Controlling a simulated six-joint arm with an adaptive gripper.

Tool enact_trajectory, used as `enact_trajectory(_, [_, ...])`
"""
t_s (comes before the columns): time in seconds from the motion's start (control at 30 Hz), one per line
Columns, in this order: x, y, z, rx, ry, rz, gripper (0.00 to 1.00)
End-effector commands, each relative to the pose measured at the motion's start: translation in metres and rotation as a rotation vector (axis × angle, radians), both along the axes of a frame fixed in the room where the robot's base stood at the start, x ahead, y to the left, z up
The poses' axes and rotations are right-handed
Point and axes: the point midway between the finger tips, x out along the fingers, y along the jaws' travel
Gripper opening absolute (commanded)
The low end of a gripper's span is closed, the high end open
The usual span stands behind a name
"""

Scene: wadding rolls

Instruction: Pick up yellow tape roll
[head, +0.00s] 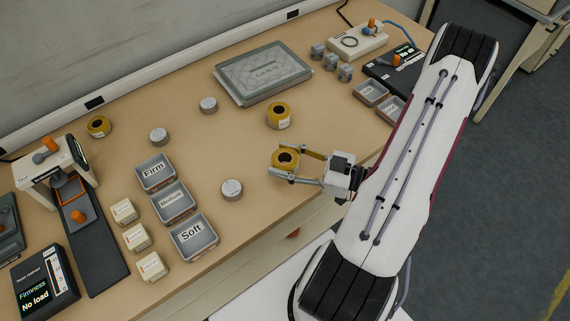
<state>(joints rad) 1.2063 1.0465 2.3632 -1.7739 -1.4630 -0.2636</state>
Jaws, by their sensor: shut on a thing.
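A yellow tape roll (285,158) with a dark core is between the fingers of my gripper (283,166), near the table's front edge. My gripper is shut on this roll; whether the roll is raised off the table is hard to tell. A second yellow roll (279,116) stands free on the table just behind it. A third yellow roll (99,126) lies at the far left, near the back of the table.
Three grey bins marked Firm (137,177), Medium and Soft (219,240) stand left of my gripper. Grey-white rolls (231,190) lie around them. A grey tray (238,98) lies at the back. Bare table (330,115) surrounds the second yellow roll.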

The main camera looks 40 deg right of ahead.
Motion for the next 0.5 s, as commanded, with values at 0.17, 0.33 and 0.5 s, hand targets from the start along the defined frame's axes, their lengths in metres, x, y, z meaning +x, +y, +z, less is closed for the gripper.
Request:
enact_trajectory(0.17, [0.0, 0.0, 0.021, -0.002, -0.002, 0.0, 0.25])
enact_trajectory(0.33, [0.0, 0.0, 0.038, 0.0, -0.001, 0.0, 0.25])
enact_trajectory(0.5, [0.0, 0.0, 0.05, 0.0, -0.001, 0.0, 0.25])
